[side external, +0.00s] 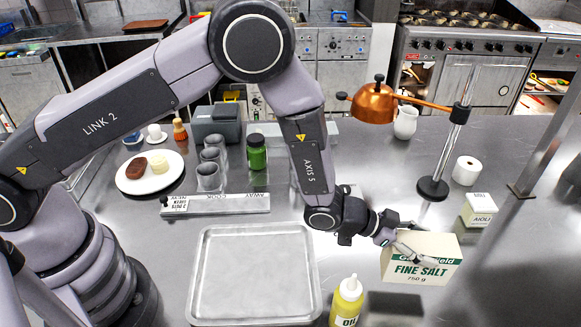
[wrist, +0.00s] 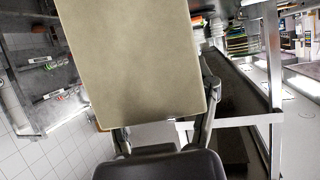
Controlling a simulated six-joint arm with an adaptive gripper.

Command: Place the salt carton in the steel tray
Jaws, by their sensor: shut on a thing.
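The salt carton (side external: 420,262) is a white and green box marked "FINE SALT 750 g", at the right of the steel tray in the side view. My gripper (side external: 402,238) is shut on the upper left part of the carton. In the wrist view the carton's plain beige face (wrist: 135,60) fills the upper middle, with my gripper's fingers (wrist: 165,125) on either side of it. I cannot tell whether the carton touches the counter. The steel tray (side external: 254,318) lies flat on the counter and is empty.
A yellow oil bottle (side external: 346,302) stands between tray and carton, near the front. A label rail (side external: 215,204) lies behind the tray. A copper lamp (side external: 374,103) on a stand (side external: 433,188) rises behind the carton. An aioli box (side external: 478,211) stands at the right.

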